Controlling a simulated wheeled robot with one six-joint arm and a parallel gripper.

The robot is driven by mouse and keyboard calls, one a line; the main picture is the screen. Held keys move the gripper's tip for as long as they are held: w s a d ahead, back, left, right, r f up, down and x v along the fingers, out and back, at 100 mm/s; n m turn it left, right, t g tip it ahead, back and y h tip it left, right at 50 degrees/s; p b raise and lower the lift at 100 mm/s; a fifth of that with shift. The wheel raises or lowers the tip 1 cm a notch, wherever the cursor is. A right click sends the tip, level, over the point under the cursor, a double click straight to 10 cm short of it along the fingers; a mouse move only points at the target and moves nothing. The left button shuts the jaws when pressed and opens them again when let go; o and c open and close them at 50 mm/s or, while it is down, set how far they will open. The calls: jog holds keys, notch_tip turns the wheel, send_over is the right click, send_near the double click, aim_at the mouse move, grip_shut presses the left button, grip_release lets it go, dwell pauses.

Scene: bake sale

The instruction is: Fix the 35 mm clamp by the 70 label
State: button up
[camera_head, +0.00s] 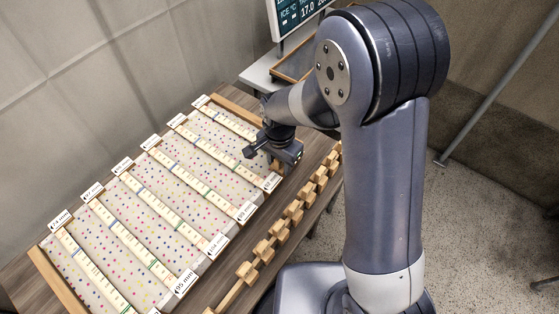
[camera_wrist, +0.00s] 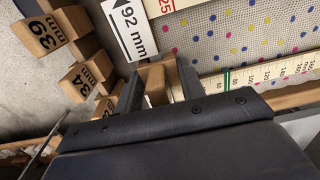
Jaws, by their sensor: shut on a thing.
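My gripper (camera_head: 270,153) is over the near edge of the spotted board (camera_head: 180,205), towards its far right end. In the wrist view its two fingers (camera_wrist: 162,88) are shut on a plain wooden clamp (camera_wrist: 155,84). Any size mark on this clamp is hidden. A white 92 mm label (camera_wrist: 127,27) with an arrow lies just past the fingers. Scale strips (camera_wrist: 262,75) with coloured bands cross the board. In the head view, labels stand at both ends of the strips, such as the 95 mm label (camera_head: 185,283). I cannot read a 70 label.
Several wooden clamps (camera_head: 264,250) sit on a rail along the board's near side. The wrist view shows clamps marked 39 (camera_wrist: 40,35) and 34 (camera_wrist: 84,80). A screen (camera_head: 297,12) and a wood-edged tray (camera_head: 292,68) are behind my arm. A wall borders the left.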

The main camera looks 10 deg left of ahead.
jog(key=shift+f, duration=0.1)
jog(key=o, duration=1.1)
jog(key=shift+c, duration=0.2)
notch_tip(320, 180, up, 11)
jog(key=shift+f, duration=0.1)
jog(key=shift+o, duration=0.5)
